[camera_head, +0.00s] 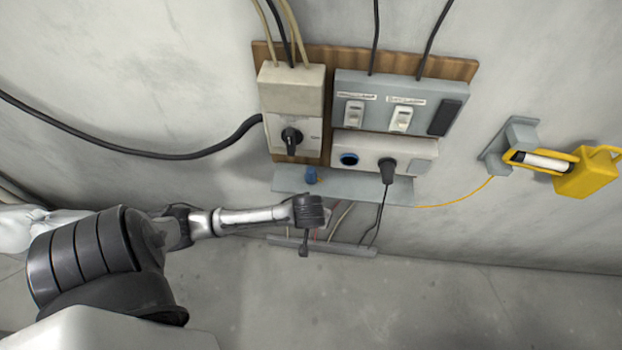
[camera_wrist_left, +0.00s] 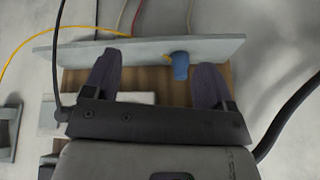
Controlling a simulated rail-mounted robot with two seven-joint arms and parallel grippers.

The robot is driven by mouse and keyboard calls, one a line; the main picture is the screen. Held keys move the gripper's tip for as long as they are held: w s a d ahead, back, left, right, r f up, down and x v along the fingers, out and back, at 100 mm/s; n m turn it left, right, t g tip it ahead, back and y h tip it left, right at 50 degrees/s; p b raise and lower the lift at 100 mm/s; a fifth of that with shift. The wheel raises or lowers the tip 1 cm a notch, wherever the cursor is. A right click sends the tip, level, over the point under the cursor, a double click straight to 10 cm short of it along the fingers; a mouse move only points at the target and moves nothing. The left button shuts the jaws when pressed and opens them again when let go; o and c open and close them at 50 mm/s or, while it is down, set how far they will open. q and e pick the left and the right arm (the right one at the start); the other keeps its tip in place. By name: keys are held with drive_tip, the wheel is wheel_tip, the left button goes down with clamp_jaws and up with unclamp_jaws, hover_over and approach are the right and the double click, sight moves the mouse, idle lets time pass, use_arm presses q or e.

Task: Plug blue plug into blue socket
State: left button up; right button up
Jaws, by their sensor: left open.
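The blue plug (camera_head: 311,175) rests on the grey shelf (camera_head: 345,186) below the panel, toward its left end. The blue socket (camera_head: 349,159) is a dark round opening with a blue ring in the pale outlet box, up and right of the plug. My left gripper (camera_wrist_left: 155,72) is open and empty in the left wrist view. The blue plug also shows there (camera_wrist_left: 180,66), beside the inner side of the right-hand finger; I cannot tell whether they touch. In the head view, my left wrist is in front of and below the shelf, and the fingers are not clear. My right gripper is out of view.
A black plug (camera_head: 388,172) sits in the outlet's right socket, its cable hanging past the shelf. A grey switch box (camera_head: 390,88) and a rotary switch box (camera_head: 292,135) are above. A yellow device (camera_head: 585,172) hangs at right. A thick black cable (camera_head: 130,150) crosses the left wall.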

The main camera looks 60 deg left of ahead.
sight(311, 176)
use_arm(q)
drive_tip(key=w+a+r+n+y, duration=0.1)
drive_tip(key=w+a+n, duration=0.4)
drive_tip(key=a, duration=0.5)
drive_tip(key=shift+w+a+r+y+b, duration=0.15)
drive_tip(key=shift+w+r+y+b, duration=0.25)
drive_tip(key=shift+y, duration=0.3)
drive_tip(key=shift+s, duration=0.1)
drive_tip(key=x, duration=0.8)
drive_tip(key=shift+a+f, duration=0.1)
drive_tip(key=shift+f, duration=0.2)
drive_tip(key=x, duration=0.4)
drive_tip(key=shift+a+r+p, duration=0.1)
drive_tip(key=shift+a+p, duration=0.2)
drive_tip(key=shift+p, duration=0.1)
drive_tip(key=shift+a+f, duration=0.2)
drive_tip(key=shift+f, duration=0.25)
